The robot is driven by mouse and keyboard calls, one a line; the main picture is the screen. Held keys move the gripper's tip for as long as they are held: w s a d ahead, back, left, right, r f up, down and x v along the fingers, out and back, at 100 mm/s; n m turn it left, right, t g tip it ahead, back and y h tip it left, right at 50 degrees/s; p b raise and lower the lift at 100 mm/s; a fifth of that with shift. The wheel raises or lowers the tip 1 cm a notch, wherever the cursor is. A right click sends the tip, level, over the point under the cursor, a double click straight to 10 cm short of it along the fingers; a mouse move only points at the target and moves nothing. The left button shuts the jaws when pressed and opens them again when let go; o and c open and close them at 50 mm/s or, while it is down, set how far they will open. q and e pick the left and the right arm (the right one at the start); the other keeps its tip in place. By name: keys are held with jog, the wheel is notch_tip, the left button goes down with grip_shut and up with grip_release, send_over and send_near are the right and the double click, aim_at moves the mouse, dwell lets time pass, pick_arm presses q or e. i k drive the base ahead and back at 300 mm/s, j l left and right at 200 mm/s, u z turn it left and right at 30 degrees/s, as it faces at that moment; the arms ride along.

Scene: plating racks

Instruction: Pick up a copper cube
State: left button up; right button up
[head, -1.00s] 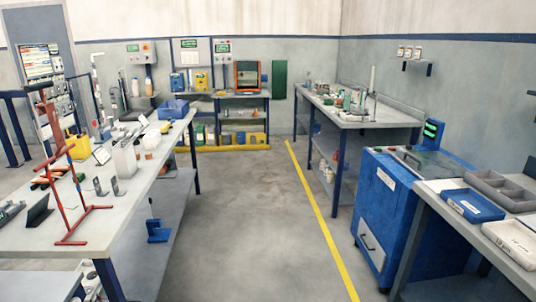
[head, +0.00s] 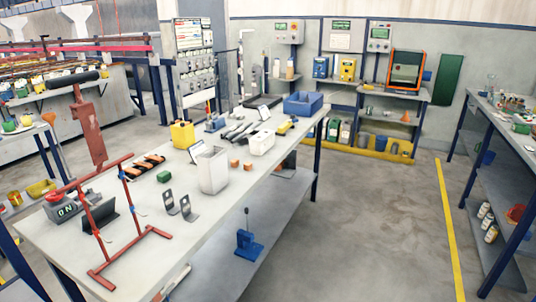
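Two small copper-coloured cubes sit on the long workbench (head: 222,205) in the head view. One copper cube (head: 234,164) is just right of a white upright container (head: 212,170). The other copper cube (head: 247,167) is close beside it, a little to the right. Neither of my grippers shows in the head view.
A red rack (head: 118,215) and two grey brackets (head: 186,206) stand on the near part of the bench. A white jug (head: 262,142), a yellow container (head: 183,134) and a blue bin (head: 303,104) stand farther back. Open floor (head: 365,225) lies to the right.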

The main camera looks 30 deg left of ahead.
aim_at(248, 166)
jog(key=i+l+u, duration=0.1)
jog(key=i+u, duration=0.35)
jog(key=i+l+u, duration=0.4)
jog(key=i, duration=0.2)
jog(key=i+l+u, duration=0.45)
jog(key=i+j, duration=0.05)
